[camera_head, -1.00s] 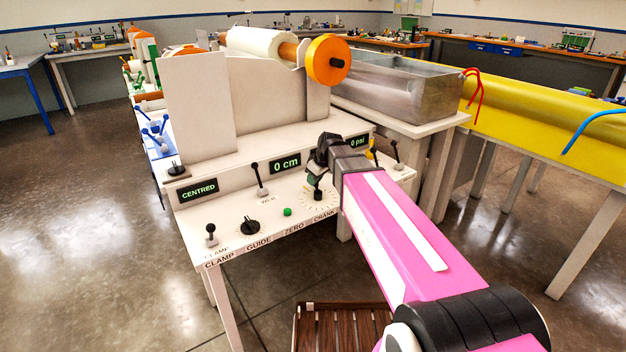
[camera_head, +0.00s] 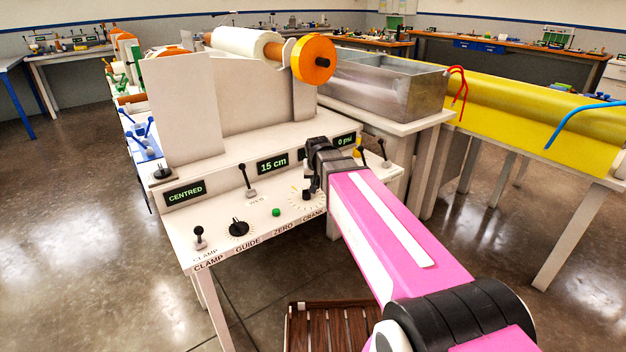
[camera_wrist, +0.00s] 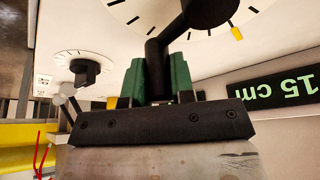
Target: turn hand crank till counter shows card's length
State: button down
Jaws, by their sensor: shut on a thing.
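The hand crank (camera_wrist: 158,62) is a black arm with a handle, on a white dial with tick marks and one yellow mark. My gripper (camera_head: 310,180) is at the crank on the machine's front panel; in the wrist view its green fingers (camera_wrist: 157,80) are shut around the crank's handle. The counter (camera_head: 272,163) reads 15 cm in green digits; it also shows upside down in the wrist view (camera_wrist: 275,92). My wrist hides part of the crank in the head view. I make out no card with a length on it.
The panel also bears a clamp lever (camera_head: 199,238), a guide knob (camera_head: 238,229), a green zero button (camera_head: 276,212) and another lever (camera_head: 247,182). A display (camera_head: 185,192) reads CENTRED. A metal bath (camera_head: 385,85) stands behind to the right. A slatted wooden stool or crate (camera_head: 325,325) is below.

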jog(key=shift+s+d+m+h, duration=0.3)
jog(key=shift+m, duration=0.5)
jog(key=shift+s+d+m+h, duration=0.25)
jog(key=shift+s+m+h, duration=0.05)
jog(key=shift+m, duration=0.5)
jog(key=c, duration=1)
grip_release()
jog(key=shift+o, duration=0.2)
jog(key=v, duration=1)
jog(key=shift+r, duration=0.4)
jog(key=shift+a, duration=0.1)
